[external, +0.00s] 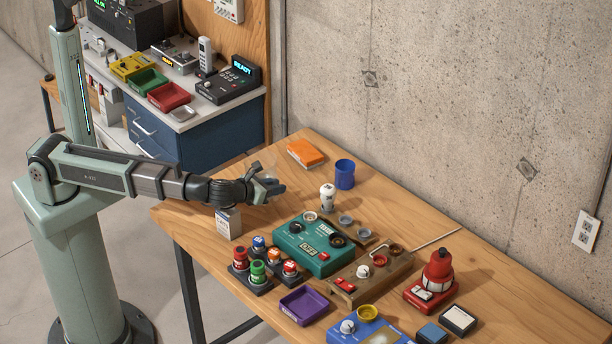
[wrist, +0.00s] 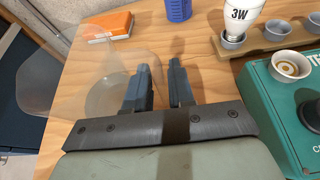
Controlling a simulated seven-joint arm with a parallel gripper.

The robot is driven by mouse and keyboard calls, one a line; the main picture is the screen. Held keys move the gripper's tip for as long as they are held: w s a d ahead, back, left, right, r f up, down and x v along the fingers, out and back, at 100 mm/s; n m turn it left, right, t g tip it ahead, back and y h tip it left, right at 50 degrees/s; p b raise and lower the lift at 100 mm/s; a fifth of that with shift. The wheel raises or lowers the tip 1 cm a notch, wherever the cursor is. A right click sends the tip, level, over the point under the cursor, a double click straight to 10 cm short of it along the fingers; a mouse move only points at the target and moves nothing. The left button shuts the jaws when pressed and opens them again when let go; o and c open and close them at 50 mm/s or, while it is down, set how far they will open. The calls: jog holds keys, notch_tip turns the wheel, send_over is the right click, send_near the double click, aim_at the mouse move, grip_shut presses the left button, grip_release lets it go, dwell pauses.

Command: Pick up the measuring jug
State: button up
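My gripper (external: 276,187) is over the near left part of the wooden table.
An orange block (external: 306,153) lies at the back left. A white bulb (external: 327,197) stands in a wooden holder right of my gripper, near a teal box (external: 313,244). A small pale box (external: 228,223) stands below my wrist. Bare wood lies around the blue vessel.

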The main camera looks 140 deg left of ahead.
jog(key=shift+a+f, duration=0.15)
jog(key=shift+a, duration=0.2)
jog(key=shift+c, duration=0.3)
grip_shut()
